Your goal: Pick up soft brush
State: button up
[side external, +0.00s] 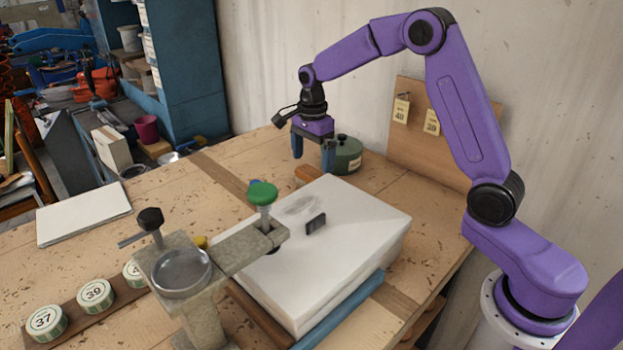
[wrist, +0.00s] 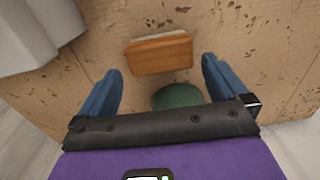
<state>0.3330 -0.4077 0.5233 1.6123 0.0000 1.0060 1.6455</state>
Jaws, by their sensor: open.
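The soft brush appears to be the orange-brown wooden block with a pale edge (wrist: 158,56), lying on the table in the wrist view. In the side view its wooden back (side external: 307,174) shows behind the white block, partly hidden by it. My gripper (side external: 313,158) is open and empty, pointing down above the table near the brush. In the wrist view the brush lies between and slightly beyond the blue fingertips (wrist: 162,68), with a gap on each side and touching neither.
A green round tin (side external: 348,157) stands close behind the gripper; its top shows between the fingers in the wrist view (wrist: 178,96). A large white block (side external: 345,245) lies in front of the brush. A stand with green knob (side external: 262,194) reaches over the block. Bare table lies left of the gripper.

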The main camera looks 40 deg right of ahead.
aim_at(312, 171)
jog(key=shift+a+f, duration=0.15)
jog(key=shift+f, duration=2.65)
jog(key=c, duration=0.7)
